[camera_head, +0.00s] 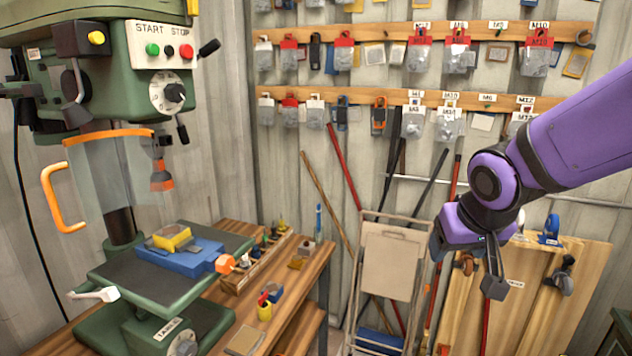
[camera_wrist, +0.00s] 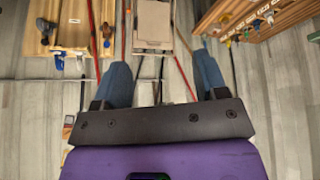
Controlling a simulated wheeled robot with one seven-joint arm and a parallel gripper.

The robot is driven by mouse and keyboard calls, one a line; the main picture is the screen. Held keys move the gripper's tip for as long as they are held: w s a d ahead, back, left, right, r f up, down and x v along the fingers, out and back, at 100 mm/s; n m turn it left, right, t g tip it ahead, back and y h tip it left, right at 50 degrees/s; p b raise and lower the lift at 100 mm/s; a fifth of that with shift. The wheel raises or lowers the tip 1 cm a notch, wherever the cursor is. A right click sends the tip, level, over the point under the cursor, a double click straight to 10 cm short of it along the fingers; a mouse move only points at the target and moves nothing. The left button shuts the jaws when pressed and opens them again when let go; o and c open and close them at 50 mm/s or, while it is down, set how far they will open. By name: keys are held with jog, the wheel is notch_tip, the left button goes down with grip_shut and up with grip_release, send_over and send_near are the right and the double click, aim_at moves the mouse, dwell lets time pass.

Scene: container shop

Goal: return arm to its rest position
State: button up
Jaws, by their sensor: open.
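My purple arm (camera_head: 570,140) reaches in from the right side of the head view. My gripper (camera_head: 468,268) hangs at its end in front of the back wall, with dark fingers pointing down. In the wrist view my gripper (camera_wrist: 162,88) shows two blue-grey fingertips set wide apart, with nothing between them. It is open and touches nothing that I can see.
A green drill press (camera_head: 150,270) with a blue vise (camera_head: 180,252) stands at left beside a wooden workbench (camera_head: 290,310). Wooden boards (camera_head: 570,290) stand behind my gripper. Hanging bags (camera_head: 420,55) line the wall rails.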

jog(key=s+d+r, duration=0.3)
jog(key=s+r, duration=0.1)
jog(key=s, duration=0.3)
jog(key=s+d+r, duration=0.4)
jog(key=s, duration=0.4)
jog(key=shift+s+d+r+g, duration=0.15)
jog(key=shift+s+r+g, duration=0.05)
jog(key=shift+r+g, duration=0.1)
jog(key=shift+c, duration=0.2)
